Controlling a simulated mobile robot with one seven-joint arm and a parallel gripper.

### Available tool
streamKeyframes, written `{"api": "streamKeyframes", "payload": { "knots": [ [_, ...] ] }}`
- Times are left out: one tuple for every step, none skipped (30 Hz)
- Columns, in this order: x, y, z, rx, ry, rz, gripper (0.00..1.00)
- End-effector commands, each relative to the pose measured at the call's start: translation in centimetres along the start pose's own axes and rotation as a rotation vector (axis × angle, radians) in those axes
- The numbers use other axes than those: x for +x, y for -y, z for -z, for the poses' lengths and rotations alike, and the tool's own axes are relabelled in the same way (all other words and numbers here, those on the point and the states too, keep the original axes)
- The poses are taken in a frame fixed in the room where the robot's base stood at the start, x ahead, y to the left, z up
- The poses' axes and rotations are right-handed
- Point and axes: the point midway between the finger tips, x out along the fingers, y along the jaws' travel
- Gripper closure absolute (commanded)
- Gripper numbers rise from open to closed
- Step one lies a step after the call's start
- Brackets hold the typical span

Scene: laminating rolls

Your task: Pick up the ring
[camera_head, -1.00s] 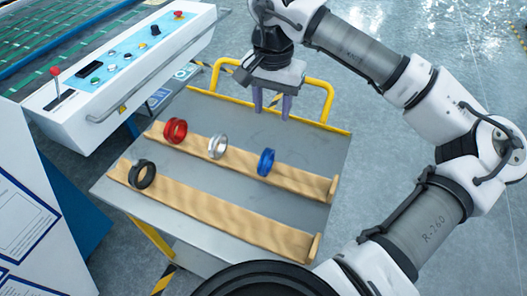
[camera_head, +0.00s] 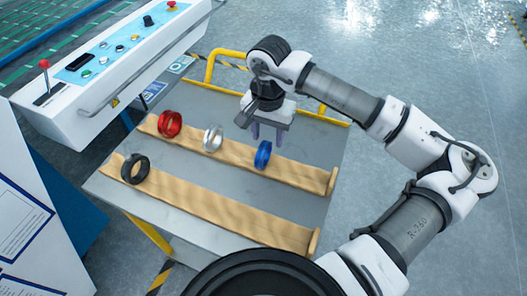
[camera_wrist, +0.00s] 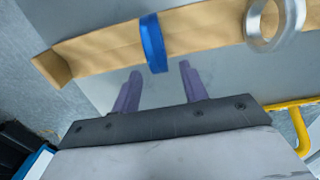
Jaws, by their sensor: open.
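Several rings stand on edge on the far wooden rail (camera_head: 295,171) of a grey cart: a red ring (camera_head: 169,124), a silver ring (camera_head: 213,138) and a blue ring (camera_head: 263,154). A black ring (camera_head: 135,168) stands on the near wooden rail (camera_head: 220,210). My gripper (camera_head: 267,134) is open and empty, just behind the blue ring in the head view. In the wrist view, the blue ring (camera_wrist: 153,43) lies beyond and between the two purple fingertips (camera_wrist: 160,70), and the silver ring (camera_wrist: 272,22) is to its right. I cannot tell whether the fingers touch the blue ring.
The cart's grey top (camera_head: 190,190) is bare between the rails. A yellow handle (camera_head: 209,68) rises at its back edge. A white control panel (camera_head: 110,65) with knobs and a red lever overhangs the left side.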

Motion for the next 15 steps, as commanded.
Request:
{"api": "streamKeyframes", "payload": {
  "knots": [
    [0.4, 0.0, -0.2, 0.0, 0.006, 0.002, 0.56],
    [0.9, 0.0, -0.2, -0.001, 0.005, 0.001, 0.56],
    [1.5, 0.0, -0.2, -0.001, 0.006, 0.001, 0.56],
    [2.0, 0.0, -0.2, 0.0, 0.005, 0.001, 0.56],
    [2.4, 0.0, -0.2, 0.0, 0.005, 0.001, 0.56],
    [2.9, 0.0, -0.2, 0.0, 0.004, 0.001, 0.56],
    [3.1, 0.1, -0.2, 0.0, 0.004, 0.001, 0.56],
    [3.3, 0.1, -0.2, -0.001, 0.002, 0.001, 0.56],
    [3.5, 0.1, -0.1, -0.001, 0.001, 0.001, 0.56],
    [3.6, 0.0, -0.1, -0.001, 0.001, 0.0, 0.56],
    [3.6, 0.0, -0.1, -0.001, 0.0, 0.0, 0.56],
    [3.7, 0.0, -0.1, -0.001, 0.0, 0.0, 0.56],
    [3.7, 0.0, -0.1, -0.001, 0.0, 0.0, 0.56],
    [3.7, 0.0, -0.1, -0.001, 0.0, 0.0, 0.56],
    [3.7, 0.0, -0.1, -0.001, 0.0, 0.0, 0.56]
  ]
}}
